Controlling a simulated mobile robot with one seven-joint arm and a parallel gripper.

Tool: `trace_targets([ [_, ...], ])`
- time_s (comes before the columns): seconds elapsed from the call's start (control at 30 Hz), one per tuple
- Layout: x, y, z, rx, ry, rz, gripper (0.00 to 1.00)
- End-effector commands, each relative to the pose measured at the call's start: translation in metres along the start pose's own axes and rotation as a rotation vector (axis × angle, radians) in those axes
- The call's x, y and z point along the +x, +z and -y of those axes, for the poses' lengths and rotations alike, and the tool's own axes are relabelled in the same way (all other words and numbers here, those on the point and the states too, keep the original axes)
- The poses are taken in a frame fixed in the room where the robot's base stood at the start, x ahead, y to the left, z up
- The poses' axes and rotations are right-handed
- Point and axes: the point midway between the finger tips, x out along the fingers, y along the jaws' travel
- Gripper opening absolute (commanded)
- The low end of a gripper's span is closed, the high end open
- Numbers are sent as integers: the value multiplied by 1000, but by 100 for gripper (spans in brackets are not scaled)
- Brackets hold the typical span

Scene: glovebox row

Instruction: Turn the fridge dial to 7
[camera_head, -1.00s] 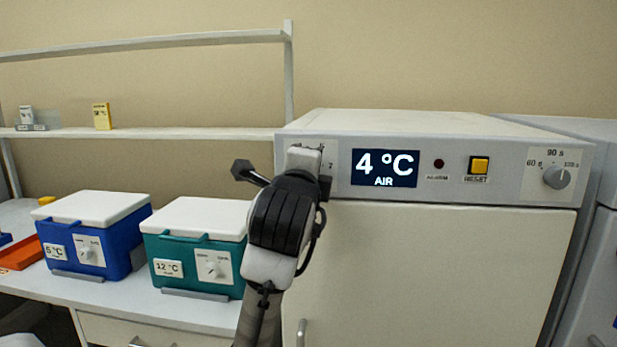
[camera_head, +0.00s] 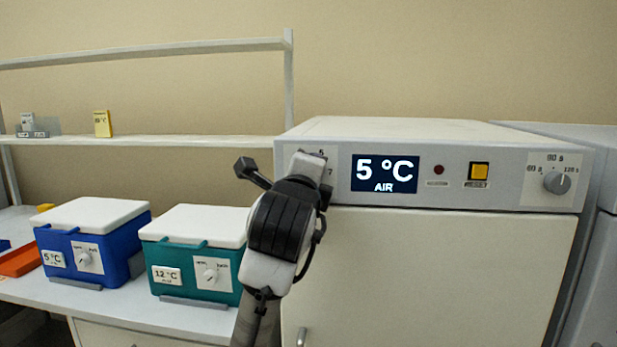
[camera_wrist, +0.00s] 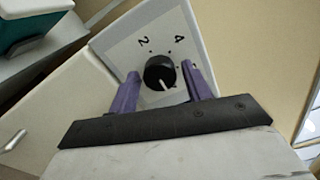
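The fridge dial (camera_wrist: 160,72) is a round black knob with a white pointer line, on a pale plate marked 2 and 4 in the wrist view. The pointer is toward the lower right of that view. My gripper (camera_wrist: 160,68) has its two purple fingers on either side of the knob, with narrow gaps showing, so it looks open around it. In the head view my gripper (camera_head: 312,163) covers the dial; a 5 and a 7 show beside it. The fridge (camera_head: 430,265) has a display (camera_head: 384,171) reading 5 °C AIR.
A red lamp (camera_head: 439,169), yellow reset button (camera_head: 478,170) and grey timer knob (camera_head: 557,182) are right of the display. Blue (camera_head: 75,255) and teal (camera_head: 195,260) cool boxes stand on the bench at left. A shelf (camera_head: 190,141) runs behind them.

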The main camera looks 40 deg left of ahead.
Motion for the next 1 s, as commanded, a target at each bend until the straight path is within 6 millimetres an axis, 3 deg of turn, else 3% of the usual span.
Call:
trace_targets([
  [0.33, -1, 0, 0, -2, -2, 1, 55],
  [0.47, -13, 1, 0, -1, -4, 2, 55],
  [1.0, -122, 0, 0, 1, -5, 2, 55],
])
